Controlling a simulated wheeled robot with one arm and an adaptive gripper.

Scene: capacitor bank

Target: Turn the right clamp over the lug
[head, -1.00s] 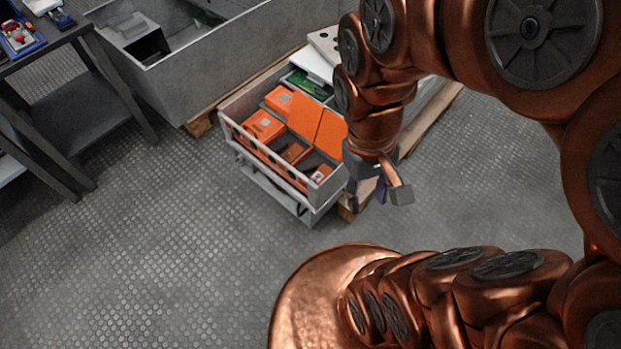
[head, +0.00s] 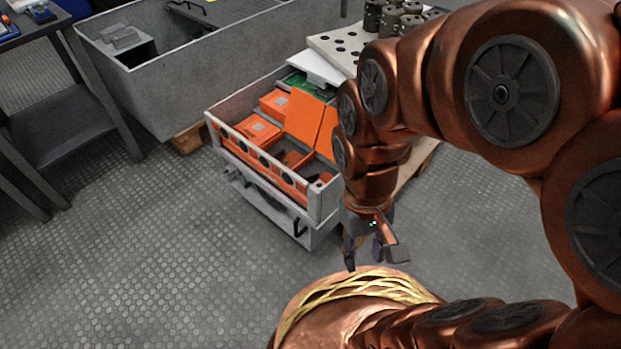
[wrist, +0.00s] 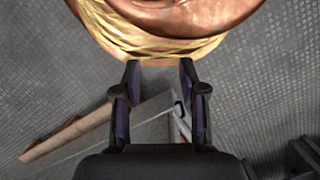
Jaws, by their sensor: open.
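My gripper (head: 363,256) points down in front of the right corner of a grey open box (head: 236,152), apart from it. In the wrist view its two fingers (wrist: 160,75) are spread with nothing between them. The box holds orange blocks (head: 254,130) and upright orange panels (head: 304,118). I cannot make out the right clamp or the lug in either view. My arm covers the right end of the box and what lies behind it.
A long grey bin (head: 187,70) stands at the back left on wood. A dark table (head: 75,95) is at the far left. A white perforated plate (head: 335,45) with grey cylinders is behind the box. Bare floor (head: 170,240) lies in front of the box.

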